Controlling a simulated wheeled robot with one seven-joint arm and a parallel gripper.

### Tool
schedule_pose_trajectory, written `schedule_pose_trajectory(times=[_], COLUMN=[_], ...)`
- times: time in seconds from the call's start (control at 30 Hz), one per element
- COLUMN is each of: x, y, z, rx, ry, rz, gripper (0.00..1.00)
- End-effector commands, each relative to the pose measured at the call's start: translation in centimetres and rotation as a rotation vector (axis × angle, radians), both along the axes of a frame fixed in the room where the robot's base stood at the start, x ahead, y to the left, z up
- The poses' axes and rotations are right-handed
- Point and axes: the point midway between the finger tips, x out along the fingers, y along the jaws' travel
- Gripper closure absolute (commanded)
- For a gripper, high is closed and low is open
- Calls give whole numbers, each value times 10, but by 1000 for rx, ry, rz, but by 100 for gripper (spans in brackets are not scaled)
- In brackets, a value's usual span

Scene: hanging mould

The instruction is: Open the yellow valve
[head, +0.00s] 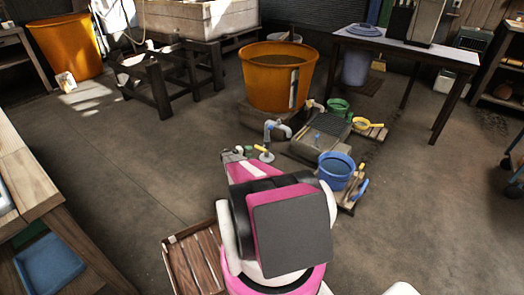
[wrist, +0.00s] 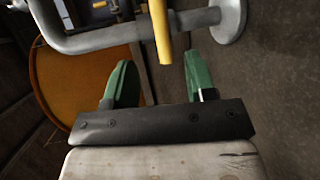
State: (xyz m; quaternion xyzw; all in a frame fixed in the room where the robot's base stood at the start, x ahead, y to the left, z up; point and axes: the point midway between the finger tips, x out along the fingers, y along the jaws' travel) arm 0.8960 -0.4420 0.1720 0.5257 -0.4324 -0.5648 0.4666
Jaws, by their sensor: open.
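The yellow valve handle (wrist: 161,32) is a long bar beside a grey metal pipe (wrist: 95,40) in the wrist view. The pipe ends in a round flange (wrist: 231,18) at upper right. My gripper (wrist: 158,60) has green fingers and is open. The handle's near end shows between the two fingertips, with a gap on both sides; I cannot tell how deep it sits between them. In the head view the yellow handle (head: 261,148) stands just right of my gripper (head: 240,152), whose fingers are small and partly hidden there.
An orange tub (head: 277,85) stands behind the valve, with a blue bucket (head: 336,169) to the right. A wooden crate (head: 196,262) lies front left.

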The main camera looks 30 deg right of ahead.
Motion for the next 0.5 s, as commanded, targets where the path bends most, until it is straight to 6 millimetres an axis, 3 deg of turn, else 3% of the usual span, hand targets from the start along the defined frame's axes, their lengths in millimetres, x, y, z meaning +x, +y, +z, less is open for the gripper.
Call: schedule_pose_trajectory(times=[0.27, 0.5], x=[2, 3], y=[-18, -54], z=[-6, -13], rx=[-12, -11], ry=[1, 1], rz=[4, 4], gripper=[49, 49])
